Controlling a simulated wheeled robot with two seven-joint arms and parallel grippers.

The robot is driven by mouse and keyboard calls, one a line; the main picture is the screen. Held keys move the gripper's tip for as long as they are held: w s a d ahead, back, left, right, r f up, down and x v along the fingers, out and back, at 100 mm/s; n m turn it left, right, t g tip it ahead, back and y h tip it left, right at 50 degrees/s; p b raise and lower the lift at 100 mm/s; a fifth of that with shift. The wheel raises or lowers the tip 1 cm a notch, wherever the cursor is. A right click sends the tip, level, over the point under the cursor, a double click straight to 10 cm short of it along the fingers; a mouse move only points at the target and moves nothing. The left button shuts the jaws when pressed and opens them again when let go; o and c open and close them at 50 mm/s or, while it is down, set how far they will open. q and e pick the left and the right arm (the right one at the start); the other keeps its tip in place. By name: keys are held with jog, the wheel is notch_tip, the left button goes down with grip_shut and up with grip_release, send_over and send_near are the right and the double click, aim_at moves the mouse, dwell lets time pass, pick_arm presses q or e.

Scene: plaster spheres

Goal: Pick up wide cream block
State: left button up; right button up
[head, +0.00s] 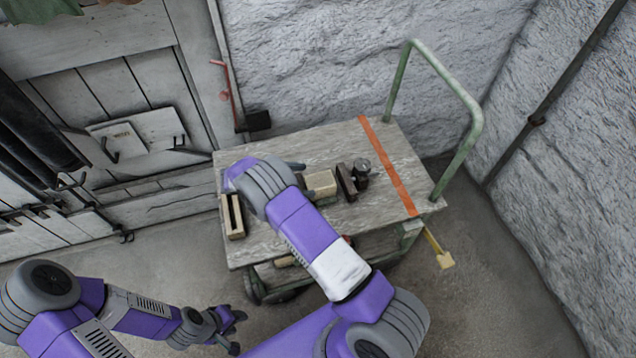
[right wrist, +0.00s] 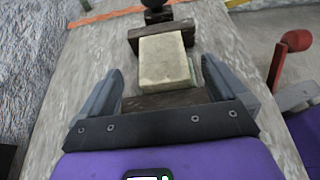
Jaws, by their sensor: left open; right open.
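The wide cream block (head: 321,185) lies on the wooden top of the cart, and it also shows in the right wrist view (right wrist: 164,62). My right gripper (right wrist: 161,72) is open over the cart, its two fingers on either side of the near part of the cream block as seen from the wrist. I cannot tell how far above the top the fingertips are. In the head view my right arm hides most of that gripper. My left gripper (head: 228,326) is open and empty, low beside the cart, away from the block.
A dark block (head: 346,182) and a dark round piece (head: 361,171) stand just beyond the cream block. A dark wooden bar (right wrist: 165,101) lies on its near side. A slotted wooden box (head: 232,216) sits at the cart's left edge. The cart top (head: 335,140) is clear behind.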

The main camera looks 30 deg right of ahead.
aim_at(318, 181)
jog(key=b+x, duration=0.1)
jog(key=x, duration=0.4)
jog(key=shift+s+a, duration=0.1)
jog(key=c, duration=1.6)
jog(key=shift+c, duration=0.7)
jog(key=shift+r, duration=0.15)
